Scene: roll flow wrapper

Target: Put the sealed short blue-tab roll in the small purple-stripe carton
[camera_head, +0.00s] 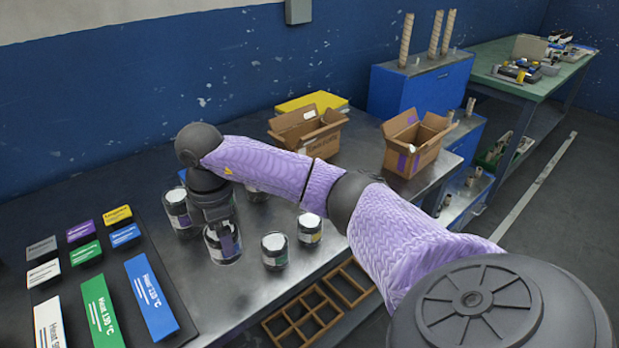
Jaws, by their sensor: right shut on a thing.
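My right gripper (218,222) points down at the table and is shut on a dark roll with a pale top (215,247). A bluish-purple tab shows on this roll's right side, its exact colour unclear. The roll looks upright; whether it touches the table is unclear. The open carton with the purple stripe (403,163) stands at the table's right end, apart from the gripper. My left gripper is not in view.
Other similar rolls stand nearby: one at left (178,214), one in front (274,252), one at right (309,231). Another open carton (308,135) stands behind my right arm. Coloured label blocks (151,300) lie at left. A wooden divided tray (303,318) is at the front.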

